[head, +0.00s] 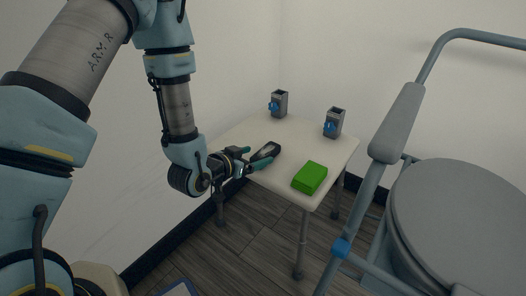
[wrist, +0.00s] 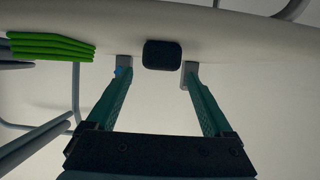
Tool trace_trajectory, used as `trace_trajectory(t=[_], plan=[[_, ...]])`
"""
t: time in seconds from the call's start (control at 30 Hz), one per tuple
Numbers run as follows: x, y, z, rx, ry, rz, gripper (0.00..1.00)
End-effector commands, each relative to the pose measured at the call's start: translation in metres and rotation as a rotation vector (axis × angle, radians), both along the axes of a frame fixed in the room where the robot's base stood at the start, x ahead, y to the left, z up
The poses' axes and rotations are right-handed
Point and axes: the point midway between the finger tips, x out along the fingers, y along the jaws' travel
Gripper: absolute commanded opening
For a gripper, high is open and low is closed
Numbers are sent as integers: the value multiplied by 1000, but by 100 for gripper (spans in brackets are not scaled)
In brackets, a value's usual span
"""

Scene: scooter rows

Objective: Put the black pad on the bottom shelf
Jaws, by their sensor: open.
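The black pad (head: 265,152) lies on the pale table (head: 240,134) near its left edge, with a lighter patch on top. My gripper (head: 255,160) is beside it at the table's edge, with its teal fingers open and nothing held. In the wrist view the pad (wrist: 162,54) appears centred between the fingers (wrist: 157,76), at or just beyond their tips. I cannot tell if a finger touches it. I see no bottom shelf in either view.
A green block (head: 310,178) lies on the table's near right. Two grey holders with blue knobs (head: 279,104) (head: 335,122) stand along the far side. A grey-blue metal frame (head: 398,122) with a large round grey part (head: 455,215) stands at right. A white wall is behind.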

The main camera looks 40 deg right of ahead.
Motion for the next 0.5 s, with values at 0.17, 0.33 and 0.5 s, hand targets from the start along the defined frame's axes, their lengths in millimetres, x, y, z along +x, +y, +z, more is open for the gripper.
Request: trace_trajectory(t=[0.17,0.33,0.5], plan=[[-8,33,15,3,2,2,86],[-13,52,23,2,1,1,86],[-15,58,25,0,0,1,86]])
